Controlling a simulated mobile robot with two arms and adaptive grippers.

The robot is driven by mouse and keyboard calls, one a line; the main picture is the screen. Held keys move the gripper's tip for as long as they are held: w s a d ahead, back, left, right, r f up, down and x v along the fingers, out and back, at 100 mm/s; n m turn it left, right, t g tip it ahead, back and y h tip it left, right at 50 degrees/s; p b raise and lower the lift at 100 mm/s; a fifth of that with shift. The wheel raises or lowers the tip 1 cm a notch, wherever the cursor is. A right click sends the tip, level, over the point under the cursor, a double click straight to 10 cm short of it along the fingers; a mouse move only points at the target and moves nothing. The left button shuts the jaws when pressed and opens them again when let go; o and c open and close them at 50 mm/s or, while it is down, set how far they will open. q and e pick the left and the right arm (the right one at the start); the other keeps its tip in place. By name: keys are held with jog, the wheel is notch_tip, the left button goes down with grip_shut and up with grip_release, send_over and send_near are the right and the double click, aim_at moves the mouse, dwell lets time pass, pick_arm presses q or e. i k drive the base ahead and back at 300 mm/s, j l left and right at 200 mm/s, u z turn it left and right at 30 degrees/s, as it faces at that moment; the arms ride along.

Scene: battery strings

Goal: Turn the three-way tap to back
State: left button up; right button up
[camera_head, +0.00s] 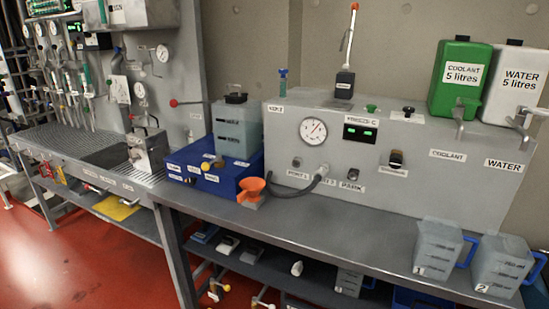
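I cannot tell for certain which fitting is the three-way tap. One candidate is a small yellow knob (206,166) on the front of the blue box, with small labels around it. Another is a thin lever with a red ball end (174,103), which points left from beside the grey translucent tank. A tall lever with a red tip (349,35) stands upright on a black block (344,84) on top of the grey console. The labels by the knob are too small to read. Neither of my grippers is in view.
The grey console (310,185) carries a round gauge (314,131) and a hose (312,184). Green coolant (458,55) and white water (503,105) containers stand above two jugs (436,247). The bench front is mostly clear.

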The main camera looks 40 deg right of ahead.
aim_at(205, 166)
jog(key=z, duration=0.95)
